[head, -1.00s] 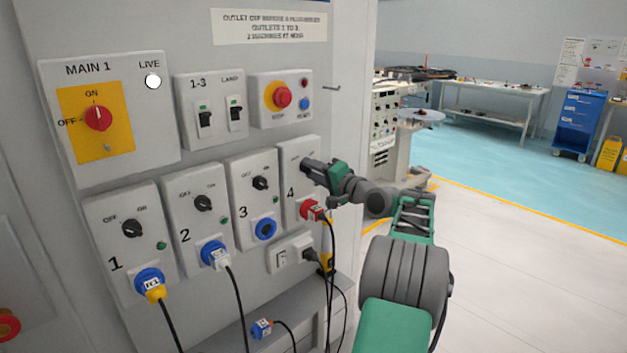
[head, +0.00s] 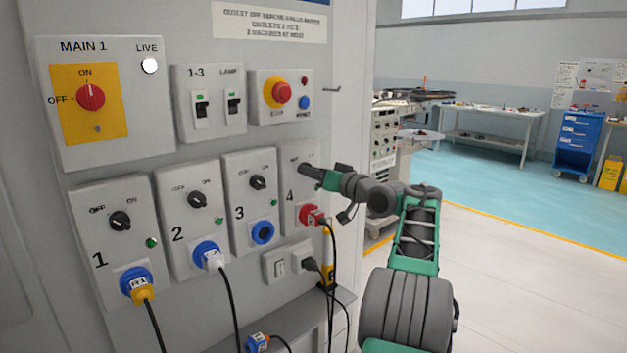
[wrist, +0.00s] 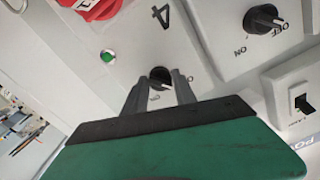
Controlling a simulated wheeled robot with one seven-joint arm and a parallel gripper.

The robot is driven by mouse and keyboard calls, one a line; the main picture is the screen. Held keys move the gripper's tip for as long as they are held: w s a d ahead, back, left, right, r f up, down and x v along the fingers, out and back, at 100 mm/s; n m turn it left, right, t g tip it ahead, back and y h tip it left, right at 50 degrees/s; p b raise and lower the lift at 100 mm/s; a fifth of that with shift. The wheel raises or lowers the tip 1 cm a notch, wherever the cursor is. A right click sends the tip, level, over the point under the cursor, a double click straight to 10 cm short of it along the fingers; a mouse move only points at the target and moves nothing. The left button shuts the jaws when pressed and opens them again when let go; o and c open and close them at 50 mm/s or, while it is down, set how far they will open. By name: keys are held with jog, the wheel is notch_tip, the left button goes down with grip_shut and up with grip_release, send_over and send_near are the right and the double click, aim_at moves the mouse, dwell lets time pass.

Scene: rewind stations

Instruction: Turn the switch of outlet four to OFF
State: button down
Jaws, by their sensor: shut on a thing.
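Outlet four (head: 291,217) is the rightmost panel of the lower row, with a red plug (head: 312,215) in its socket. Its black switch knob (wrist: 160,76) shows between my fingers in the wrist view. My gripper (head: 308,170) is shut on that knob; in the wrist view its fingers (wrist: 160,88) stand on either side of it. The green lamp (wrist: 107,57) of outlet four is beside the knob. The fingers partly cover the knob and its lettering, so I cannot tell which position it points to.
Outlet three (head: 239,211), with an empty blue socket, adjoins on the left. Outlets two (head: 179,238) and one (head: 99,261) have plugs and hanging cables. A main switch (head: 91,96) and a red stop button (head: 281,93) are above. Open floor (head: 500,270) lies to the right.

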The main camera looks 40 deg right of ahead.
jog(key=shift+f+n+b, duration=0.2)
jog(key=shift+n+b, duration=0.15)
jog(key=shift+n, duration=0.25)
jog(key=shift+r, duration=0.1)
jog(key=c, duration=1)
grip_release()
jog(key=s, duration=0.7)
jog(key=shift+s+d, duration=0.1)
jog(key=shift+s, duration=0.3)
